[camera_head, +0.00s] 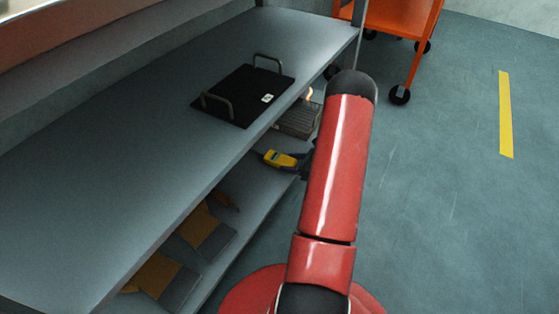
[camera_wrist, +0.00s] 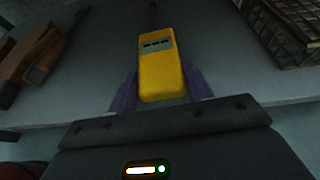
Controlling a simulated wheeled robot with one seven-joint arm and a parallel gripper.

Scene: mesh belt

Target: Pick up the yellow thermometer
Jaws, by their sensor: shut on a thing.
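The yellow thermometer (camera_wrist: 162,72) is between the two purple fingers of my gripper (camera_wrist: 160,90) in the wrist view. The fingers are shut on its sides near its lower end. It has a small grey display and a dark probe at its far end. In the head view the thermometer (camera_head: 281,160) shows at the edge of the lower shelf, left of my red arm. My gripper is mostly hidden behind the arm there. I cannot tell whether the thermometer touches the shelf.
The upper shelf (camera_head: 120,150) bears a black tray with two handles (camera_head: 245,95). The lower shelf (camera_head: 255,205) holds a wire basket (camera_head: 298,120) and several brown and grey items (camera_head: 205,235). An orange cart (camera_head: 400,18) stands behind. Floor to the right is clear.

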